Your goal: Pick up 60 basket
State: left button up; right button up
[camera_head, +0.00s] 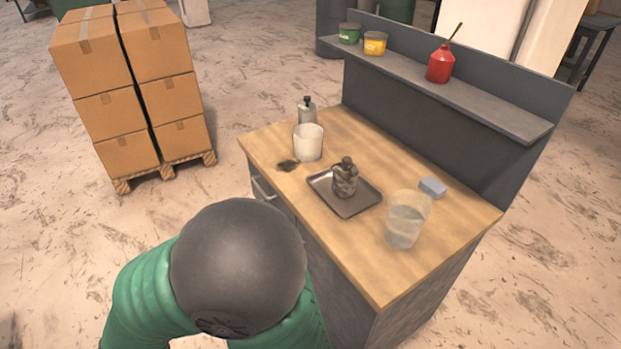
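I see nothing that I can clearly identify as a basket or that bears a readable 60. On the wooden-topped workbench (375,274) a shallow dark metal tray (358,208) holds a small dark metallic part (344,178), upright. A white cup-like container (308,142) stands behind it to the left. A translucent container (406,220) stands to the right of the tray, near the front right edge. Neither of my grippers shows in the head view.
A small bottle (307,109), a dark clump (287,165) and a blue-grey block (432,187) are also on the bench. The raised back shelf (480,99) holds green (349,34), yellow (375,43) and red (440,64) containers. Stacked cartons (126,82) stand on a pallet at left.

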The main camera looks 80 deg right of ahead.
aim_at(345, 173)
jog(key=z, duration=3.75)
jog(key=i+j+z, duration=0.15)
jog(key=j+z, duration=0.2)
jog(key=z, duration=0.15)
jog(key=j+z, duration=0.8)
jog(key=z, duration=0.15)
